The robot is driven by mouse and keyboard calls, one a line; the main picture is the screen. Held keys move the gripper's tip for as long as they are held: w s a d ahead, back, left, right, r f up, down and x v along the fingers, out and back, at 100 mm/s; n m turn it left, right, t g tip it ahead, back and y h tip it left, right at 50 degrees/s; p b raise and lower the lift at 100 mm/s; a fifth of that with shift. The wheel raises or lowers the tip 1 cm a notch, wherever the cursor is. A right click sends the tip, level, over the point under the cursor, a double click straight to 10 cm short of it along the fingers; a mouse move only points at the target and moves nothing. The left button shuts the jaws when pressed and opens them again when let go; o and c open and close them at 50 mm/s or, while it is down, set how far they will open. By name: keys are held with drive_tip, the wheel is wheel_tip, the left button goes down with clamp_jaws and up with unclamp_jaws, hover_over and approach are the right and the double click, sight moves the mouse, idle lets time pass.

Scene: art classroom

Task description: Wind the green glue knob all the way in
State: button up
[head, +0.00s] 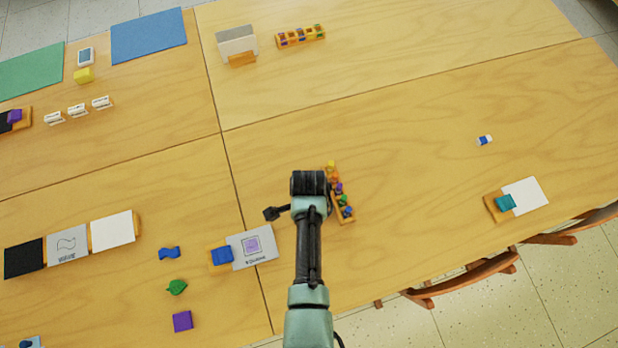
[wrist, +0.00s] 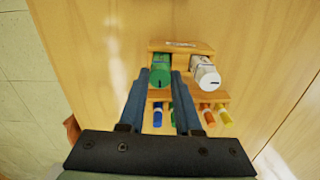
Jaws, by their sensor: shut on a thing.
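In the wrist view, the green glue knob (wrist: 160,73) sits in a wooden holder (wrist: 180,45), with a dark mark on its end. My gripper (wrist: 163,76) has its two blue-grey fingers closed on the knob, one on each side. A white glue tube (wrist: 204,74) stands just right of the right finger. In the head view, my arm covers the fingertips and the knob. The wooden rack (head: 345,212) with several coloured pieces shows just right of my wrist.
A lower row of coloured pieces, with blue (wrist: 157,115) and orange (wrist: 207,114) ones, lies close below the fingers. A grey card (head: 252,246) with a blue block (head: 222,255) stands left of my arm. The table to the right is mostly clear.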

drive_tip(key=shift+r, duration=0.1)
drive_tip(key=shift+w+n, duration=0.1)
drive_tip(key=shift+n, duration=0.5)
drive_tip(key=n+p, duration=0.1)
drive_tip(key=n, duration=0.3)
drive_tip(key=shift+r, duration=0.1)
drive_tip(key=n, duration=0.6)
drive_tip(key=shift+w+p, duration=0.1)
drive_tip(key=shift+p, duration=0.25)
drive_tip(key=o, duration=1.4)
drive_tip(key=shift+o, duration=0.2)
